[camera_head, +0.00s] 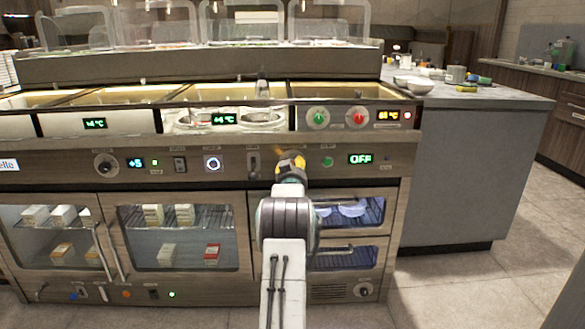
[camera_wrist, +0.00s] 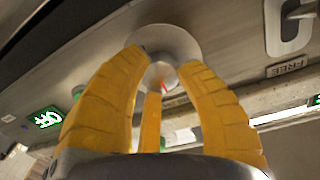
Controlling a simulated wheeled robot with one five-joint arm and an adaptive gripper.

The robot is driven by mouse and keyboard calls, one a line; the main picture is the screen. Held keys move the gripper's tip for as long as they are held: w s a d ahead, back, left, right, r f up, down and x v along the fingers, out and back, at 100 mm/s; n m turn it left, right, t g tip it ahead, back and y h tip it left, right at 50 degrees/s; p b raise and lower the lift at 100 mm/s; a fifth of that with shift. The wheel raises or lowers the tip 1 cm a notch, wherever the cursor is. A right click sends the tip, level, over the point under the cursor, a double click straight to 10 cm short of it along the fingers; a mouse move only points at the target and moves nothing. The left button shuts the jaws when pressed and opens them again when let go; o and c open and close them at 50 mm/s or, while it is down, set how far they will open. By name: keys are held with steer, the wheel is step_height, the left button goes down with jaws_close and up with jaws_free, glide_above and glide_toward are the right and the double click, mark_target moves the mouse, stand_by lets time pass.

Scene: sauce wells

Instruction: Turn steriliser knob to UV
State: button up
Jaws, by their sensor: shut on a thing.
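My gripper (camera_head: 291,163) is at the front control panel, between a lever switch and a green button. In the wrist view its yellow fingers (camera_wrist: 163,80) are closed around the steriliser knob (camera_wrist: 165,72). The knob has a small red mark and sits on a round pale plate (camera_wrist: 172,38). In the head view the gripper hides the knob. The label around the knob cannot be read, so its setting is unclear. The green display (camera_head: 360,159) to the right reads OFF; it also shows tilted in the wrist view (camera_wrist: 46,117).
A lever switch (camera_head: 253,164) is just left of the gripper, and a green button (camera_head: 327,161) just right. Below is a blue-lit cabinet (camera_head: 372,212) with handles. Glass-fronted fridge doors (camera_head: 180,255) are to the left. A grey counter (camera_head: 470,170) stands at right, with open floor before it.

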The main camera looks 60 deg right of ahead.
steer(key=shift+f, duration=0.15)
jaws_close()
steer(key=shift+w+a+m, duration=0.1)
steer(key=shift+w+m, duration=0.05)
steer(key=shift+m, duration=1.35)
steer(key=o, duration=0.6)
jaws_free()
steer(key=shift+w+f, duration=0.1)
steer(key=o, duration=0.3)
steer(key=shift+r+v, duration=0.1)
steer(key=shift+v, duration=2.9)
steer(key=shift+r+v, duration=0.15)
steer(key=shift+v, duration=2.9)
